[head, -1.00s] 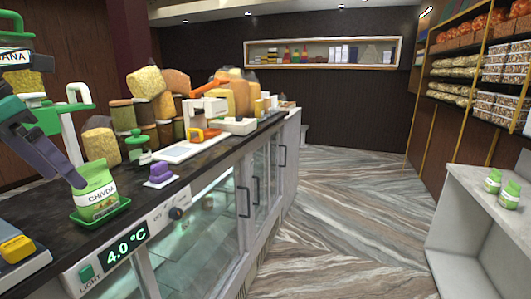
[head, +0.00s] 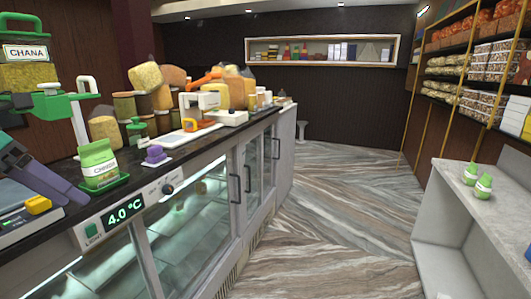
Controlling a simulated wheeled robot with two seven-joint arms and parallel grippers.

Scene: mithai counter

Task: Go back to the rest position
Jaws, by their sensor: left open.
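My left gripper (head: 68,192) is purple-grey and reaches in from the left edge, low over the counter. It is open and empty. The green and white CHIVDA pouch (head: 98,163) stands upright in a small green tray (head: 107,184) on the dark counter, just right of the gripper and apart from it. My right gripper is not in the head view.
The dark counter (head: 165,166) runs away to the upper right. On it are a purple block (head: 156,156), a white scale (head: 188,137), and several filled jars. The floor between is clear.

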